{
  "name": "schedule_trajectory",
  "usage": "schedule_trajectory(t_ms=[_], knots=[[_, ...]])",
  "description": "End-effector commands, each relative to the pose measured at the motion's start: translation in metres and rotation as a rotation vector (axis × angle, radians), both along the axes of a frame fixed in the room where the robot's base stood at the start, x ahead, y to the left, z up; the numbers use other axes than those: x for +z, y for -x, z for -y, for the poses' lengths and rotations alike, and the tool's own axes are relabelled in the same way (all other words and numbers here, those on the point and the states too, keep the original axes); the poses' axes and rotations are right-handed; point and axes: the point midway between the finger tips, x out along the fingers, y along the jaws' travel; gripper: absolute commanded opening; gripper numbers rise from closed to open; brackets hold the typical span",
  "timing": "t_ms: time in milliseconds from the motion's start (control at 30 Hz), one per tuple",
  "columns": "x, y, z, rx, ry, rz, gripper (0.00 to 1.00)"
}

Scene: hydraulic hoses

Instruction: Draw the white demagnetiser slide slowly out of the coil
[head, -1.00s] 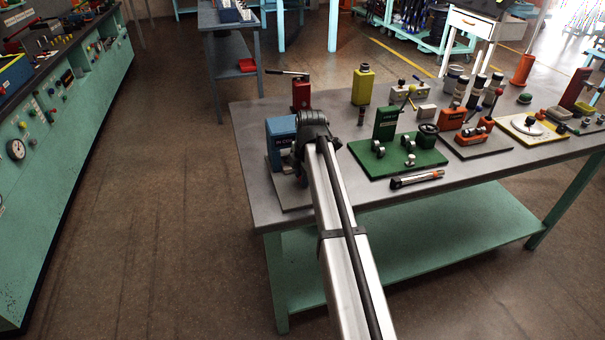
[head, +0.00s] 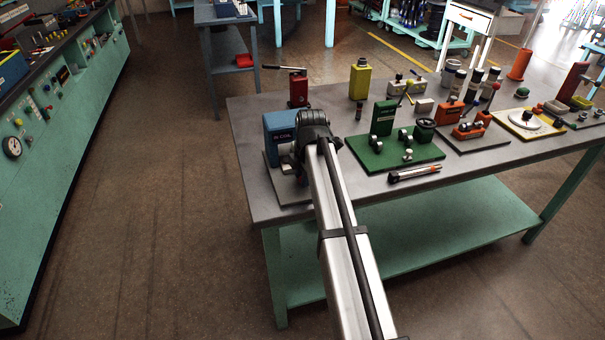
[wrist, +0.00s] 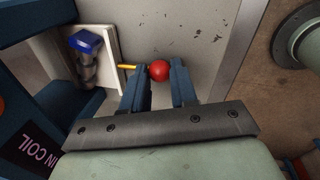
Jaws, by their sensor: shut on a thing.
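The blue demagnetiser coil (head: 279,130) stands at the bench's left end, its label partly covered by my arm in the head view. Its dark blue wall (wrist: 35,145) is at the left of the wrist view. The white slide (wrist: 108,48) shows beside it as a pale tray with a blue-topped metal piece (wrist: 86,45) in it. A short yellow rod (wrist: 127,67) joins the slide to a red ball knob (wrist: 159,71). My gripper (wrist: 161,77) has its two blue fingers closed around the knob. In the head view my arm hides the fingers and knob.
A red unit with a lever (head: 298,90) stands behind the coil. More fixtures fill the bench's right side. The bench's front edge is close to my gripper.

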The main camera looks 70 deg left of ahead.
Motion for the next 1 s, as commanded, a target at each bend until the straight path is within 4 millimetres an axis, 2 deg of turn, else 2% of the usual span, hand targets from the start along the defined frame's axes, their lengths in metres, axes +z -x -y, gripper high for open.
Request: schedule_trajectory(t_ms=[1000], knots=[[0.000, -0.001, 0.025, 0.000, 0.000, 0.001, 0.13]])
